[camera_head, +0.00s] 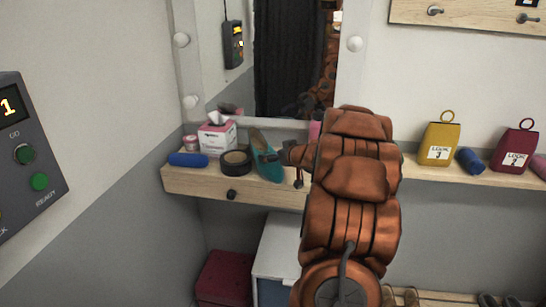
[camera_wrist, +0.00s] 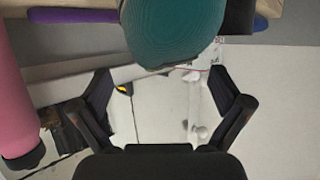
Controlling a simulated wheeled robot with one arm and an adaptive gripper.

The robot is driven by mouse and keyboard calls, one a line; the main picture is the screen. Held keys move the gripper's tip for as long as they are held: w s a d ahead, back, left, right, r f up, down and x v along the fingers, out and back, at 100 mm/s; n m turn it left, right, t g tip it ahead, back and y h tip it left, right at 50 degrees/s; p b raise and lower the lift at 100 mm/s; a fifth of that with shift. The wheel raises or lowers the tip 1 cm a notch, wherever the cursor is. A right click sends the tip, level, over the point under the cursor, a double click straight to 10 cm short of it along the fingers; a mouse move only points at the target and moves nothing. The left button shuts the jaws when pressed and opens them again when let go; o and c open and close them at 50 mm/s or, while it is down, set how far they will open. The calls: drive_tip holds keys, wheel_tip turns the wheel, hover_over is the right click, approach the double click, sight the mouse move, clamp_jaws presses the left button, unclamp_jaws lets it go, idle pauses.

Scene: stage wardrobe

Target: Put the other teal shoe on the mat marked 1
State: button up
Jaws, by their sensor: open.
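A teal shoe (camera_head: 266,158) stands on the wooden shelf below the mirror, just right of a black tape roll. My gripper (camera_head: 286,158) is right beside the shoe, partly hidden by my orange arm. In the wrist view the teal shoe (camera_wrist: 172,30) fills the top middle, beyond the two spread fingers of my gripper (camera_wrist: 165,82). The space between the fingers is empty. I see no mat marked 1 and no second teal shoe in these views.
The tape roll (camera_head: 236,161), a tissue box (camera_head: 217,137) and a blue cylinder (camera_head: 188,160) crowd the shelf (camera_head: 195,180) left of the shoe. A pink cylinder (camera_wrist: 14,95) is at the left in the wrist view. Yellow (camera_head: 439,140) and maroon (camera_head: 515,148) tagged bags stand farther right.

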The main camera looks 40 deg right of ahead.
drive_tip(key=v, duration=1)
drive_tip(key=shift+s+r, duration=0.2)
drive_tip(key=shift+s, duration=0.2)
drive_tip(key=shift+a, duration=0.1)
